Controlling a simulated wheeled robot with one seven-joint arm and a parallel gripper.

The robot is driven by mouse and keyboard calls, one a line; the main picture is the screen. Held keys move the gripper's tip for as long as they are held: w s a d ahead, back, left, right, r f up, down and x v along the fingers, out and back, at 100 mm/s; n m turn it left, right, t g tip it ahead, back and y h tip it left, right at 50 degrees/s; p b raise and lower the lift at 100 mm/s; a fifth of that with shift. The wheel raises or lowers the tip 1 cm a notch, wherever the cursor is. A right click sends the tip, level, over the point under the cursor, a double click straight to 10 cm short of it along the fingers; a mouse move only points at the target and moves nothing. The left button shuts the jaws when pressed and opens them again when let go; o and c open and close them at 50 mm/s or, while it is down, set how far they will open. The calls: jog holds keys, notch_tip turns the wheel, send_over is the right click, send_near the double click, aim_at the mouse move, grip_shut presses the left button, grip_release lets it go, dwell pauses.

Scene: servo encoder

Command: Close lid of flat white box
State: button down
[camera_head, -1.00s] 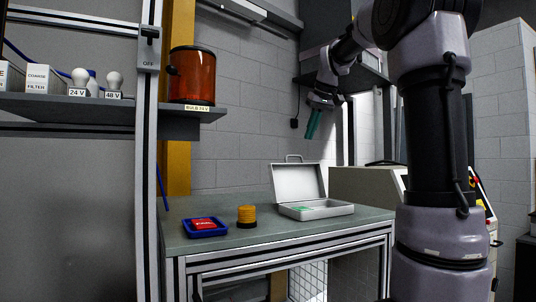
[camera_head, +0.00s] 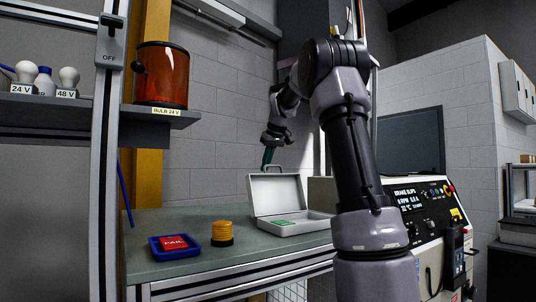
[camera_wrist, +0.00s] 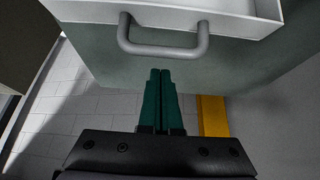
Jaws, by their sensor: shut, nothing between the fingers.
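The flat white box (camera_head: 288,226) stands on the bench with its lid (camera_head: 277,194) raised, leaning back slightly past upright. A grey handle (camera_head: 273,169) sits on the lid's top edge. A green item lies inside the box. My gripper (camera_head: 267,160) has teal fingers and is just above and behind the lid's top edge, close to the handle. In the wrist view the fingers (camera_wrist: 161,75) are together and empty, pointing toward the handle (camera_wrist: 163,42). They look apart from it, though the gap is hard to judge.
On the bench (camera_head: 190,265), a blue tray (camera_head: 175,247) with a red FAIL piece and a stack of orange discs (camera_head: 222,232) stand left of the box. A shelf with a red-brown bulb container (camera_head: 161,76) is at the left. A control panel (camera_head: 425,205) is at the right.

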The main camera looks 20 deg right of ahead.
aim_at(272, 176)
jog(key=shift+s+d+r, duration=0.1)
jog(key=shift+s+r, duration=0.05)
jog(key=shift+s, duration=0.45)
jog(key=shift+s+d+r, duration=0.15)
jog(key=shift+s+r, duration=0.05)
jog(key=shift+s, duration=0.45)
jog(key=shift+s+d+r, duration=0.1)
jog(key=shift+s+r, duration=0.05)
jog(key=shift+s, duration=0.45)
